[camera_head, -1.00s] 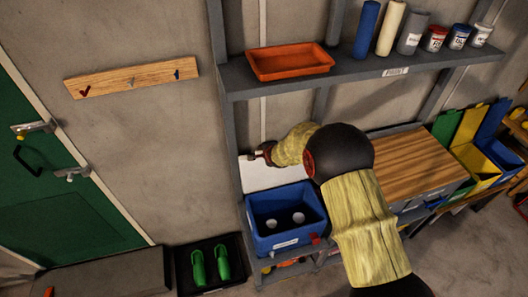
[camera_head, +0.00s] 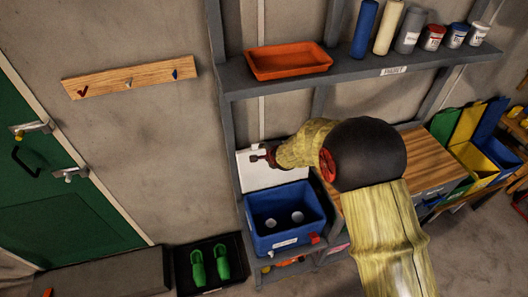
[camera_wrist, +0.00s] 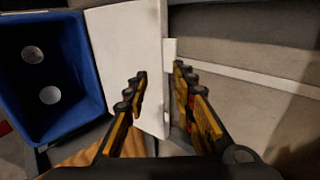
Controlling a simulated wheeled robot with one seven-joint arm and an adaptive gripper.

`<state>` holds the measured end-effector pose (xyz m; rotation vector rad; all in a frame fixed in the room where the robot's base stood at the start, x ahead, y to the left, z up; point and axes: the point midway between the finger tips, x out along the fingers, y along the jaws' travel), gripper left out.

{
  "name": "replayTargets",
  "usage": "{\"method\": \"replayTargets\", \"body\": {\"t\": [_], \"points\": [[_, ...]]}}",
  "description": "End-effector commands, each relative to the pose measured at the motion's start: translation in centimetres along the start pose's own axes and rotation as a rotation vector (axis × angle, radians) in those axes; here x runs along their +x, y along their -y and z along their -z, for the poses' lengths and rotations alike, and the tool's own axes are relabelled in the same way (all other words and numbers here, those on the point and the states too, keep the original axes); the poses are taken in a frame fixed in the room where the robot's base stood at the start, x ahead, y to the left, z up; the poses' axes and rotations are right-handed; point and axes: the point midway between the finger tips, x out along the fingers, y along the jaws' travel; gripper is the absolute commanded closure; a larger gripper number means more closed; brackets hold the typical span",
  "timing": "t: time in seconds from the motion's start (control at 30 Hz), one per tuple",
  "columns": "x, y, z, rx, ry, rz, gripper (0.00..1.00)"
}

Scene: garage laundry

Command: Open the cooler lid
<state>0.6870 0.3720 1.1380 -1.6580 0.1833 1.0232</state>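The cooler is a blue open-topped box (camera_head: 285,240) on a low shelf, with two round pale things (camera_head: 298,217) inside. Its white lid (camera_head: 258,178) stands raised behind the box, toward the wall. My gripper (camera_head: 262,155) is at the lid's upper part in the head view. In the wrist view the lid (camera_wrist: 125,50) is a white panel beside the blue box (camera_wrist: 75,75). My gripper's fingers (camera_wrist: 160,72) are apart, one in front of the lid and the other beyond its edge. Whether they touch the lid is not clear.
A grey shelf (camera_head: 345,80) with an orange tray (camera_head: 290,61) runs above the arm. A wooden top (camera_head: 425,160) lies right of the cooler. Green shoes (camera_head: 210,263) sit on a dark tray at lower left. The wall left of the rack is bare below a hook board.

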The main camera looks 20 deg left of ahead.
Motion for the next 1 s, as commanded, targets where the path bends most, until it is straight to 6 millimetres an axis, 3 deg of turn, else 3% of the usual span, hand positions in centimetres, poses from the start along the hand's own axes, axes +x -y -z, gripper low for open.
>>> {"method": "replayTargets", "body": {"t": [0.2, 0.43, 0.7, 0.8, 1.0], "points": [[-3.3, 0.1, 0.0, 0.001, 0.000, 0.001, 0.74], [-4.5, -0.1, 0.0, 0.001, 0.000, -0.001, 0.74], [-4.6, -0.1, 0.0, 0.000, 0.000, -0.001, 0.75], [-4.3, -0.3, -0.2, -0.002, 0.002, -0.001, 0.80], [-1.7, -3.1, -3.3, -0.031, 0.032, -0.002, 0.92]]}}
